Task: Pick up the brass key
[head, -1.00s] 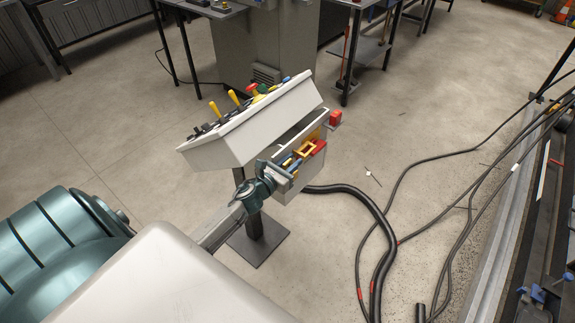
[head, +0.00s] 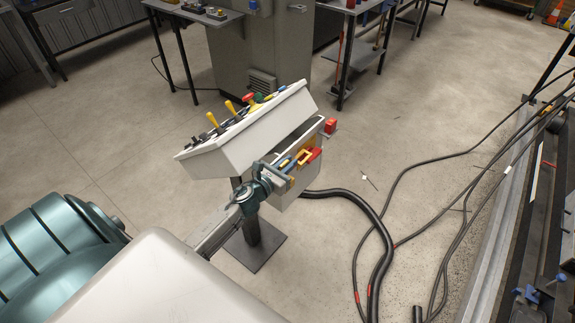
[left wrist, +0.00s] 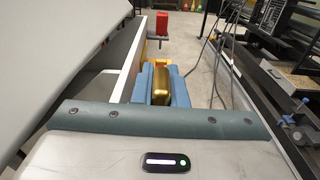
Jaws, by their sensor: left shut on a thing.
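A brass-coloured piece, apparently the brass key (left wrist: 168,84), shows between the two blue fingers of my left gripper (left wrist: 161,88) in the left wrist view. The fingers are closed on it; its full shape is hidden. Whether the key is clear of the bin cannot be told. My right gripper is not in view.
Black cables (head: 378,225) lie on the floor to the right.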

